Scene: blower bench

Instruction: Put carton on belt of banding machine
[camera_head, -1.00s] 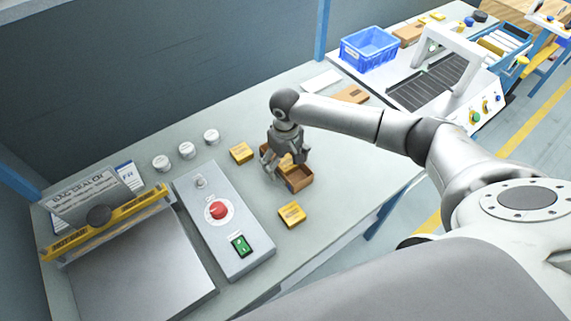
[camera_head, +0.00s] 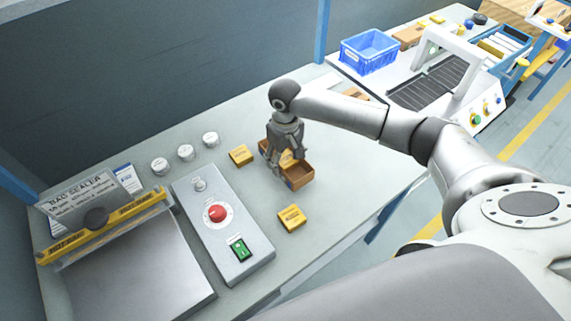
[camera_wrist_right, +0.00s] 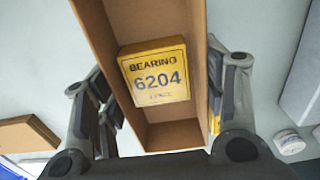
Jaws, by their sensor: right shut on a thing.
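The carton (camera_head: 301,176) is an open brown cardboard box over the near bench, right of the grey control box. In the right wrist view the carton (camera_wrist_right: 170,135) lies between my fingers, with a yellow box marked "BEARING 6204" (camera_wrist_right: 158,75) inside. My right gripper (camera_head: 287,160) is shut on the carton's side walls. I cannot tell whether the carton touches the bench. The banding machine (camera_head: 465,65) stands on the far bench at the upper right, with a white arch over its dark belt (camera_head: 420,90). My left gripper is not in view.
Yellow boxes lie on either side of the carton, one behind (camera_head: 241,155) and one in front (camera_head: 291,217). White round tins (camera_head: 186,152), a bag sealer (camera_head: 100,215) and a control box (camera_head: 222,222) are to the left. A blue crate (camera_head: 368,50) stands beside the belt.

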